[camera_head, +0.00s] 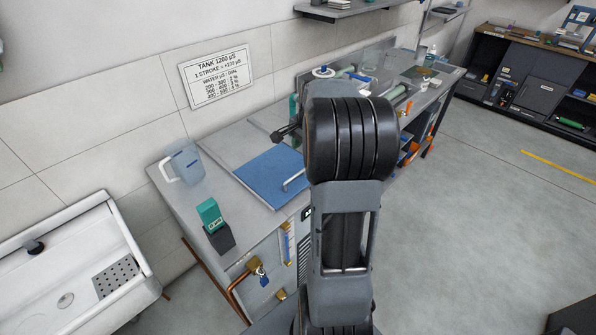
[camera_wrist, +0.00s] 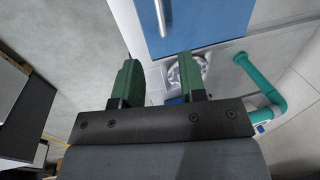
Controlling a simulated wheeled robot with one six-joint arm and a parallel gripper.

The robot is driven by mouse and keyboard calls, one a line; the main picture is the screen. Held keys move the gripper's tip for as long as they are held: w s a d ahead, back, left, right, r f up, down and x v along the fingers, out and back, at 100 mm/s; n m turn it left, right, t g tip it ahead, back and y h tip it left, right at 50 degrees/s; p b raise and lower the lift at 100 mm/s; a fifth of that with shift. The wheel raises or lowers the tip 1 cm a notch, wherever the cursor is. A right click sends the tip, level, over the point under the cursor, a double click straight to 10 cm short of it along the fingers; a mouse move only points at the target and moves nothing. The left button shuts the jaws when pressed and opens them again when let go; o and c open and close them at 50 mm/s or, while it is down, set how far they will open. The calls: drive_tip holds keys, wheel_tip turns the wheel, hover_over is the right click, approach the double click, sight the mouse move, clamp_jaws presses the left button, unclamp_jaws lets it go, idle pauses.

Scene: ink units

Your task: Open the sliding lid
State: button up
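The sliding lid is a flat blue panel (camera_head: 268,176) set in the grey bench top, with a pale bar handle (camera_head: 294,180) near its right side. In the wrist view the blue lid (camera_wrist: 208,28) fills the top, and its handle (camera_wrist: 162,14) runs up out of the frame. My gripper (camera_wrist: 159,68) has two green fingers spread apart with nothing between them. The fingertips are below the handle in the picture, apart from it. In the head view my arm hides the gripper and part of the bench.
A clear jug (camera_head: 185,163) and a teal-topped meter (camera_head: 210,214) stand on the bench left of the lid. A teal pipe (camera_wrist: 268,88) runs right of the fingers in the wrist view. A white sink (camera_head: 70,262) stands at left. Floor at right is clear.

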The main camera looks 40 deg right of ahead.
sight(297, 175)
drive_tip(key=f, duration=0.4)
drive_tip(key=w+f, duration=0.1)
drive_tip(key=f, duration=0.3)
drive_tip(key=w+f, duration=0.1)
drive_tip(key=f, duration=0.3)
drive_tip(key=shift+w+a+f+p, duration=0.1)
drive_tip(key=shift+w+a+p, duration=0.1)
drive_tip(key=shift+p, duration=0.15)
clamp_jaws()
